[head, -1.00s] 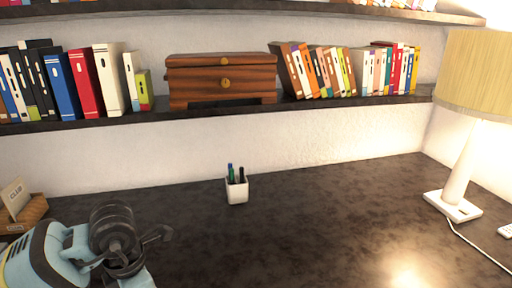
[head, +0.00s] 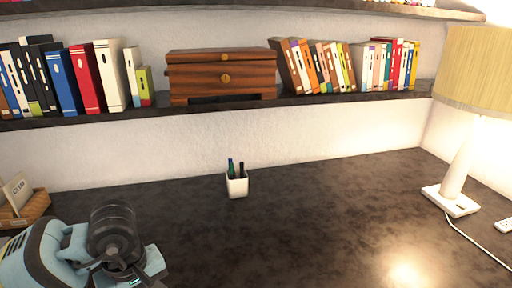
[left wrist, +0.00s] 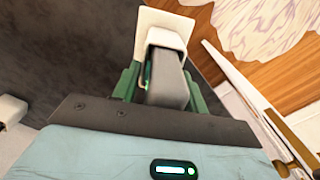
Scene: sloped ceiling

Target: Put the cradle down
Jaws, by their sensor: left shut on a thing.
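In the left wrist view, my left gripper (left wrist: 162,75) has its green fingers closed on a white and grey object, which I take to be the cradle (left wrist: 165,28). It has a pale, flat, squarish end and a grey block nearer the wrist. The fingers sit on either side of it, and part of it is hidden by the gripper. Dark desk surface shows to its left; I cannot tell whether it touches anything. In the head view my left arm is at the lower left, and neither its fingers nor the cradle can be made out. My right gripper is not in view.
The dark desk (head: 300,225) is largely clear in the middle. A white pen cup (head: 237,186) stands near its back, a lamp (head: 457,190) at the right and a brown card tray (head: 30,210) at the left. A shelf (head: 340,97) with books and a wooden chest hangs above.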

